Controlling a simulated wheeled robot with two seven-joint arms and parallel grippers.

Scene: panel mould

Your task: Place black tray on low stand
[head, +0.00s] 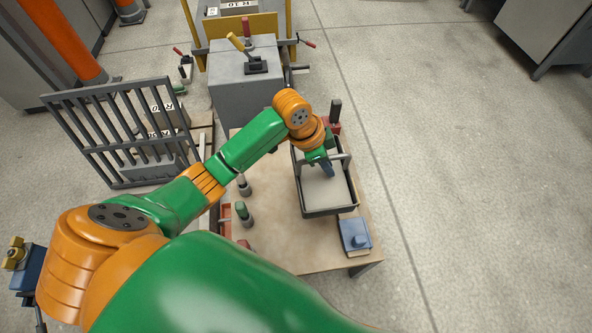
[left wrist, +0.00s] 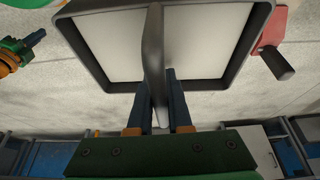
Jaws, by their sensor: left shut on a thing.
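The black tray (head: 352,200) has a pale inside floor and a bar handle across its top. It is over the right part of a low wooden-topped table (head: 285,232); I cannot tell whether it touches the top or whether this is the low stand. My left gripper (head: 326,170) reaches down to the handle. In the left wrist view its dark blue fingers (left wrist: 160,105) are shut on the handle (left wrist: 153,50), with the tray rim (left wrist: 222,82) beyond. A green and orange part with a blue tip, apparently my right gripper (left wrist: 30,42), shows at the left there; its jaws are unclear.
A blue box (head: 355,235) sits at the table's right front corner. Dark upright tools (head: 243,215) stand left of the tray. A red block with a dark post (head: 334,122) is behind it. A grey barred rack (head: 120,135) and a grey cabinet (head: 245,95) stand beyond. Floor at right is clear.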

